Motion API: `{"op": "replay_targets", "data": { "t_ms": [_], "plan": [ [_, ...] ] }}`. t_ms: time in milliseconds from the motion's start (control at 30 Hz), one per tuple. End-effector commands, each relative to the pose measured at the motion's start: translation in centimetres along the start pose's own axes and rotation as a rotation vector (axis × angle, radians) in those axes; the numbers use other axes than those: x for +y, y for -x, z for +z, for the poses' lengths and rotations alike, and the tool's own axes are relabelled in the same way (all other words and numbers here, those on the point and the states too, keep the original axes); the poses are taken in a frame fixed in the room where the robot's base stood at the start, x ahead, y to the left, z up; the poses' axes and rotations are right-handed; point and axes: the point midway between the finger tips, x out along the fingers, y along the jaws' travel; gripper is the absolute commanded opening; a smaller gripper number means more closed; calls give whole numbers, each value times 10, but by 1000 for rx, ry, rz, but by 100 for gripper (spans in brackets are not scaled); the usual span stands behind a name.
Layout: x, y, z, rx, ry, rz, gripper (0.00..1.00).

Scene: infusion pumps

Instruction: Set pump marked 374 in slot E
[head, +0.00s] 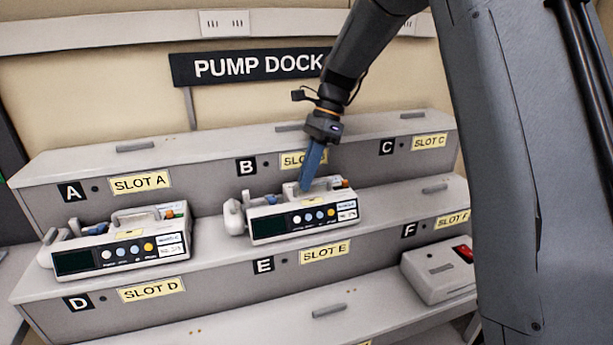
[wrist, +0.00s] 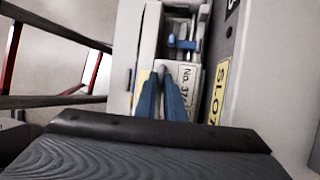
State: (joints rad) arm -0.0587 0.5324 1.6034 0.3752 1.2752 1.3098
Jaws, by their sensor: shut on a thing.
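A white pump (head: 302,217) with a dark screen and round buttons is upright over the shelf spot above the black E sign (head: 264,265) and yellow SLOT E label (head: 325,252). I cannot tell whether its base rests fully on the shelf. My gripper (head: 305,186) comes down from above, its blue fingers shut on the pump's top handle. In the wrist view the fingers (wrist: 161,100) hide part of the pump; its tag (wrist: 187,77) reads "No. 37", the last digit hidden.
A similar pump (head: 122,246) stands at slot D on the left. A grey box with a red switch (head: 440,270) stands near slot F on the right. The upper tier (head: 200,148), with slots A, B and C, holds no pump. The PUMP DOCK sign (head: 250,67) hangs behind.

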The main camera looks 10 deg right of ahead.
Motion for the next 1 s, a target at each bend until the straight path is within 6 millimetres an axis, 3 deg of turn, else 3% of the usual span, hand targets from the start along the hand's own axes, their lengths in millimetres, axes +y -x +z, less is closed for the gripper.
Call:
{"op": "replay_targets", "data": {
  "t_ms": [33, 167, 533, 1000],
  "plan": [
    [0, -1, 0, 0, 0, 1, 11],
    [0, -1, 0, 1, 0, 2, 31],
    [0, 3, -1, 1, -1, 1, 31],
    [-1, 69, -1, 1, 0, 0, 31]
  ]
}}
